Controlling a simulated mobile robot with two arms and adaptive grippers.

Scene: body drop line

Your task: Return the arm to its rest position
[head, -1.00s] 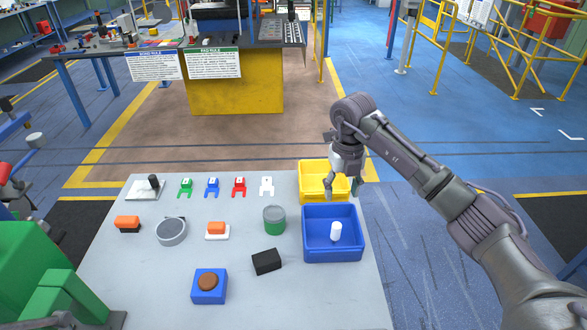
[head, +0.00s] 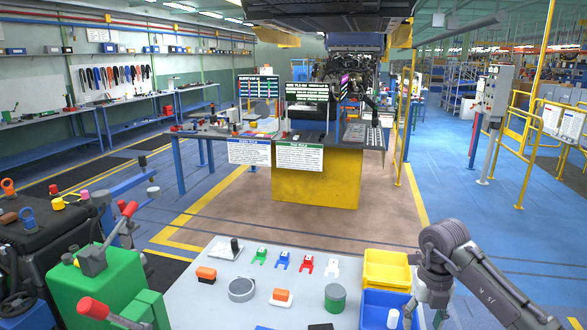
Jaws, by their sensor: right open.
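My right arm comes in from the right edge. Its gripper (head: 422,318) hangs low at the right side of the blue bin (head: 378,301), partly cut off by the bottom edge of the head view. Its fingers are open and I see nothing held between them. A white cylinder (head: 393,318) stands in the blue bin, apart from or close beside the gripper; I cannot tell which. The yellow bin (head: 386,257) is just behind the blue one, left of the arm's wrist. My left gripper is not in view.
The grey table (head: 215,290) holds several coloured clips, a grey ring (head: 241,290), a green cylinder (head: 335,298) and orange-topped blocks. A green machine (head: 115,285) with red handles stands at the left. Open blue floor (head: 480,215) lies beyond the arm.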

